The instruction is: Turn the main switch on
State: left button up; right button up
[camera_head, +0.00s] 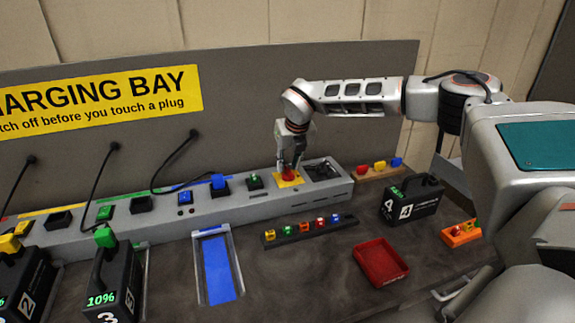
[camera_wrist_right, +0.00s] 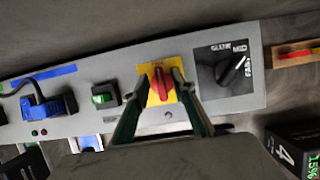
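The main switch is a red knob (camera_wrist_right: 162,86) on a yellow plate (camera_wrist_right: 146,97), set in the grey charging panel. In the right wrist view its handle stands nearly upright in the picture. In the head view the yellow plate (camera_head: 291,183) shows below my right gripper (camera_head: 290,164), which partly hides the knob. My right gripper also shows in the wrist view (camera_wrist_right: 161,82), its dark fingers apart, one on each side of the knob. I cannot tell whether they touch it. My left gripper is not in view.
A blue plug (camera_head: 219,183) sits further left. A red tray (camera_head: 380,264), a block strip (camera_head: 302,230) and battery 4 (camera_head: 412,201) stand in front.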

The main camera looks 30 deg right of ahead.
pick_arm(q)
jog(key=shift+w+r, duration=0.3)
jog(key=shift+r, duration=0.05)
pick_arm(e)
jog(key=shift+w+f, duration=0.25)
jog(key=shift+f, duration=0.25)
grip_shut()
